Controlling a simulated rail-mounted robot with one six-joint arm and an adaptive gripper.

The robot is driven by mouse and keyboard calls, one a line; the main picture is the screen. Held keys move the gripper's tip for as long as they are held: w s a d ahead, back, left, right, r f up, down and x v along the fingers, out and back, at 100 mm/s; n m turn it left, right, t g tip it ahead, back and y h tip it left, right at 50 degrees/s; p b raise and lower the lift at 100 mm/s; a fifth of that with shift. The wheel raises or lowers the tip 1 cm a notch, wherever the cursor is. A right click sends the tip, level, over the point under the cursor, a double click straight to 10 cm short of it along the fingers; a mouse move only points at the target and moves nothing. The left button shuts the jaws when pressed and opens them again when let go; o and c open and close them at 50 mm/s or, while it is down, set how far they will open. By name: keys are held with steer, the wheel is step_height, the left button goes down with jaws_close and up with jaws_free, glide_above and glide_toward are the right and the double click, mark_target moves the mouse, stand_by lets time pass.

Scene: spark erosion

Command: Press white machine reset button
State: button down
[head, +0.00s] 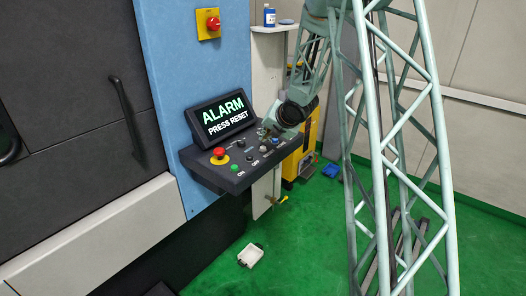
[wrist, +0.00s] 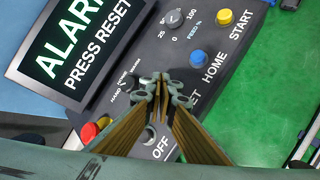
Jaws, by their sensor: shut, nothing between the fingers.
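The control panel (head: 215,172) is a dark sloped console with a row of buttons. A small white button (head: 263,149) shows in the head view between the blue button (head: 275,142) and the OFF label. In the wrist view the white button is hidden behind my fingers; only the end of its label, "ET", shows to the right of them. My gripper (wrist: 160,88) is shut and empty, its fingertips over the panel. In the head view my gripper (head: 266,131) is just above the row. Whether it touches the panel I cannot tell.
The screen (head: 222,117) reads "ALARM PRESS RESET". The red emergency stop (head: 219,154), green ON button (head: 234,168), a feed dial (wrist: 174,18) and the yellow START button (wrist: 224,17) are close by.

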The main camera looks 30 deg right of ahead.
mark_target(264, 147)
steer(key=shift+f+b, duration=0.4)
steer(key=shift+f, duration=0.1)
steer(key=shift+f+b, duration=0.95)
steer(key=shift+b, duration=0.35)
stand_by(2.6)
steer(key=shift+r, duration=0.2)
stand_by(0.3)
steer(key=shift+r+p, duration=0.45)
steer(key=shift+r, duration=0.2)
steer(key=shift+r, duration=0.15)
steer(key=shift+r+p, duration=1.8)
steer(key=shift+r, duration=0.55)
